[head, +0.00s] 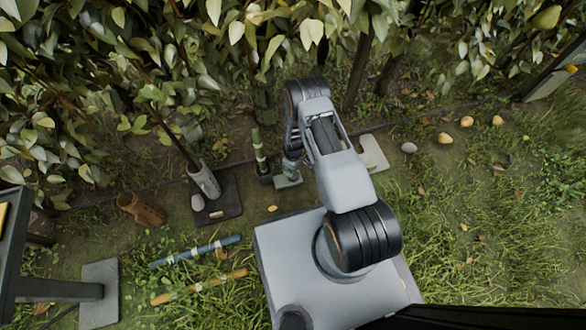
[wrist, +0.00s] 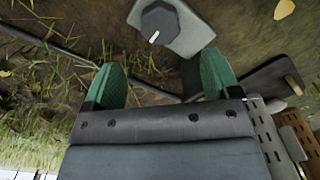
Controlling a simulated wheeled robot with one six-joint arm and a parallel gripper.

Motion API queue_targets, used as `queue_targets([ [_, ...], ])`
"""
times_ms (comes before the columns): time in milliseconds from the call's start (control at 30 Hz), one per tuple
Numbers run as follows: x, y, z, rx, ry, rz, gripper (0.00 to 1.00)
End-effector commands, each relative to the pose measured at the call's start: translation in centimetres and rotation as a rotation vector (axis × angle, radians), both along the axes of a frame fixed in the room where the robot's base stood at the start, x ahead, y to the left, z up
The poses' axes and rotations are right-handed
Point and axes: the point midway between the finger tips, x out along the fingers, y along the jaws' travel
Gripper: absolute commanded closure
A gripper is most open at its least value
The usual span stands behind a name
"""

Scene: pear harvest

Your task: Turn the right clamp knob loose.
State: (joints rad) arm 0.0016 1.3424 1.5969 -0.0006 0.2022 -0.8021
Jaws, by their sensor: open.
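A dark faceted knob (wrist: 160,20) with a white mark sits on a light grey plate (wrist: 190,38) at the top of the wrist view. My gripper (wrist: 160,75) is open, its two green fingers apart with nothing between them. The knob lies beyond the fingertips, roughly in line with the gap, and appears apart from them. My arm hides part of this area, and I cannot make out the knob there.
A dark base plate (head: 228,197) with a grey sleeve (head: 204,180) stands to the left, near a brown holder (head: 140,208). A blue rod (head: 195,251) and a yellow rod (head: 198,287) lie on the grass. Leafy trees hang over the back. Fallen pears (head: 467,122) lie right.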

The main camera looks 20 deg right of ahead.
Motion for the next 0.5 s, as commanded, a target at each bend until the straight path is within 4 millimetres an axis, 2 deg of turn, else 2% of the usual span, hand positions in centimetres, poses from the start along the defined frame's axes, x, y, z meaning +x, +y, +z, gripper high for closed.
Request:
queue_targets([
  [33, 0.1, 0.0, 1.4, 0.000, -0.001, 0.000, 0.18],
  [200, 0.0, 0.0, 3.5, 0.000, -0.001, 0.000, 0.18],
  [500, 0.0, 0.0, 4.8, 0.000, 0.000, 0.000, 0.18],
])
